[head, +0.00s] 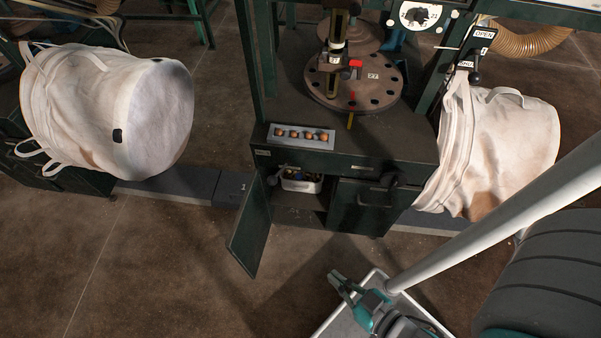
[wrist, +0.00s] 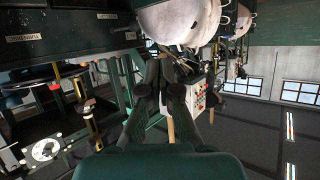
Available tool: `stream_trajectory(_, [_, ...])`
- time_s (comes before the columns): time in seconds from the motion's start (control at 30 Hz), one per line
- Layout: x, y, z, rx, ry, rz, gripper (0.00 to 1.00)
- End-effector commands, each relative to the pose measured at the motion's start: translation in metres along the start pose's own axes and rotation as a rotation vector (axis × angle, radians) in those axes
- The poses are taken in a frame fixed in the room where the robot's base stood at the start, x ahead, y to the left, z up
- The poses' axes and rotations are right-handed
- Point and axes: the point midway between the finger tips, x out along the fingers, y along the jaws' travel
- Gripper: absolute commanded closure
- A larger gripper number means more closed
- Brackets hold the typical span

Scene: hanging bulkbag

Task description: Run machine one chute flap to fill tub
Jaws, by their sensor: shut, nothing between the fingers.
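A black lever (head: 475,76) hangs beside a plate marked OPEN (head: 485,34), with a partly hidden lower label, at the machine's upper right. The chute flap itself cannot be made out. A small white tub (head: 301,184) with mixed small items in it stands inside the open cabinet under the machine. My gripper (head: 334,277) is low in front of the cabinet, empty and apart from both lever and tub. Its dark fingers (wrist: 164,70) also show in the wrist view, shut, with an upturned view of machines behind.
Bulk bags (head: 125,105) and (head: 495,140) hang on either side of the machine. A cabinet door (head: 250,226) swings out over the floor. A round disc (head: 330,88) and a grey holder (head: 301,127) with several copper pieces sit on top. Brown floor is clear at lower left.

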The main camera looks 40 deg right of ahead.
Motion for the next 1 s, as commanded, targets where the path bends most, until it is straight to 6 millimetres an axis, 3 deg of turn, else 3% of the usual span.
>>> stream_trajectory(0.03, [0.02, 0.004, 0.013, 0.017, -0.018, 0.014, 1.0])
stream_trajectory(0.2, [0.078, 0.022, 0.053, 0.082, -0.087, 0.091, 1.0])
stream_trajectory(0.5, [0.183, 0.07, 0.087, 0.205, -0.135, 0.305, 1.0])
stream_trajectory(0.67, [0.237, 0.1, 0.084, 0.276, -0.11, 0.446, 1.0])
stream_trajectory(0.8, [0.28, 0.128, 0.067, 0.342, -0.053, 0.574, 1.0])
stream_trajectory(1.0, [0.321, 0.159, 0.038, 0.417, 0.046, 0.715, 1.0])
